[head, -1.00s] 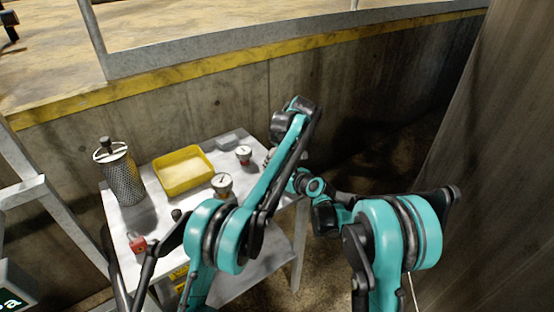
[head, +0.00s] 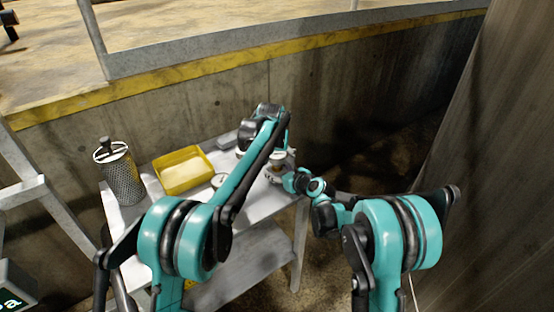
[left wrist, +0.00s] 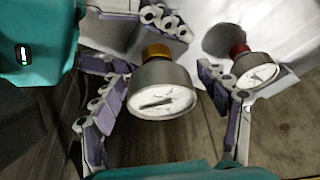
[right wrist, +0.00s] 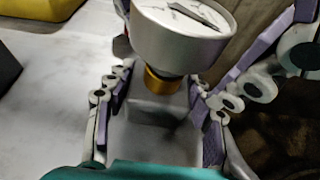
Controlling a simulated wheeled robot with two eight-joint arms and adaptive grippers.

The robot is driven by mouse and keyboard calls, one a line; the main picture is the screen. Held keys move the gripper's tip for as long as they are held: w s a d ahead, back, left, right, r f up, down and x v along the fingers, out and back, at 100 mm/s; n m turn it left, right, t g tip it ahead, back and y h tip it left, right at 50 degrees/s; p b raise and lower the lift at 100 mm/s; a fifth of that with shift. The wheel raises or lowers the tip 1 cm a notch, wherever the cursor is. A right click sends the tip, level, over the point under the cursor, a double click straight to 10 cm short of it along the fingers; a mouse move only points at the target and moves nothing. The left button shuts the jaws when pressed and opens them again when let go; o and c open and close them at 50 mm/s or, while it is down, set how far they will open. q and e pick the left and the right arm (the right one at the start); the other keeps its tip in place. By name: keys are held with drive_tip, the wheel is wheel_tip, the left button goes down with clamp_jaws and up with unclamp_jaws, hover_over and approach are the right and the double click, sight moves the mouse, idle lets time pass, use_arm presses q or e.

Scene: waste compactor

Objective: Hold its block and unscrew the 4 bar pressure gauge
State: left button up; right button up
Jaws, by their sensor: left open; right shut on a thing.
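A round pressure gauge (left wrist: 163,98) with a brass collar stands on a grey block (right wrist: 150,125); its dial numbers are too blurred to read. It also shows in the head view (head: 277,157), near the table's right end. My right gripper (right wrist: 158,88) is shut on the block, with a finger along each side below the gauge. My left gripper (left wrist: 166,80) is open, its fingers on either side of the gauge body with gaps visible. In the head view my left arm hides its gripper.
A second gauge with a red collar (left wrist: 255,68) stands close beyond a left gripper finger. Another gauge (head: 218,180), a yellow tray (head: 207,165) and a mesh cylinder (head: 123,178) are on the table. A concrete wall (head: 350,90) runs behind it.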

use_arm(q)
drive_tip(key=m+h, duration=0.1)
drive_tip(key=m, duration=0.2)
drive_tip(key=m+g+h, duration=0.1)
drive_tip(key=m, duration=0.2)
drive_tip(key=shift+m, duration=0.3)
drive_tip(key=c, duration=1.3)
drive_tip(key=n+y, duration=0.1)
drive_tip(key=n, duration=0.3)
drive_tip(key=shift+d+n+t, duration=0.1)
drive_tip(key=shift+n+t, duration=0.3)
drive_tip(key=shift+n+y, duration=0.3)
drive_tip(key=n+y, duration=0.1)
drive_tip(key=n, duration=0.3)
drive_tip(key=shift+n+y, duration=0.4)
drive_tip(key=n+y, duration=0.1)
drive_tip(key=n, duration=0.4)
drive_tip(key=shift+g+y, duration=0.3)
drive_tip(key=shift+y, duration=0.1)
